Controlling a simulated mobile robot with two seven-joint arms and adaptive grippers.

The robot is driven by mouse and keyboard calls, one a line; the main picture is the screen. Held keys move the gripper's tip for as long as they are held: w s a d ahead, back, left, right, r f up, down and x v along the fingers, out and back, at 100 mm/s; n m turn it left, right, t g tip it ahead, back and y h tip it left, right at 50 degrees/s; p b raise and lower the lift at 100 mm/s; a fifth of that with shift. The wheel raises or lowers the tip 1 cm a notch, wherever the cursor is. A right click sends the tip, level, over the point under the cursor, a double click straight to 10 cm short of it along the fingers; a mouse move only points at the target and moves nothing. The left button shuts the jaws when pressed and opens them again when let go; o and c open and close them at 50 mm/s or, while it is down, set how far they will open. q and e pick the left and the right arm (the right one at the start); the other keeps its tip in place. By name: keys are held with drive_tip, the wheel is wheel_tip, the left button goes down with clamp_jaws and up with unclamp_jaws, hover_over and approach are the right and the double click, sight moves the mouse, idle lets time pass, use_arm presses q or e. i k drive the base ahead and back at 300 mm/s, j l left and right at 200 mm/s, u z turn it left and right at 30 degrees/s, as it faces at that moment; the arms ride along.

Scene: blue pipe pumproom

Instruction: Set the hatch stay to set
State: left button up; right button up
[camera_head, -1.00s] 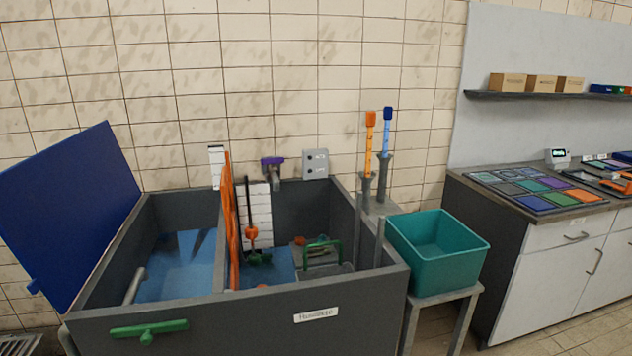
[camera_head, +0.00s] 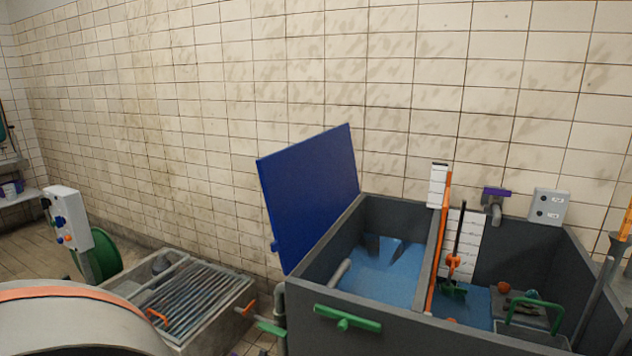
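The blue hatch lid (camera_head: 310,195) stands raised and tilted at the left side of the dark grey tank (camera_head: 440,338). A grey rod (camera_head: 340,273) leans against the inside of the tank's left wall; I cannot tell whether it is the hatch stay. A green handle (camera_head: 347,318) is on the tank's front face. Another green lever (camera_head: 271,329) shows just left of the tank, low down. No label naming the stay can be read. Neither of my grippers is in view.
A grated trough (camera_head: 190,300) lies on the floor left of the tank. A white control box (camera_head: 68,217) and a green reel (camera_head: 97,252) stand farther left. A large rounded grey form with an orange band (camera_head: 60,292) fills the lower left corner.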

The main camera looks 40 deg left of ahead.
sight(345, 318)
drive_tip(key=k+j, duration=0.1)
drive_tip(key=j, duration=0.6)
drive_tip(key=k+j, duration=0.1)
drive_tip(key=j, duration=0.6)
drive_tip(key=k+j, duration=0.1)
drive_tip(key=j, duration=0.55)
drive_tip(key=k+j, duration=0.1)
drive_tip(key=j, duration=0.6)
drive_tip(key=k+j+u, duration=0.1)
drive_tip(key=j, duration=0.6)
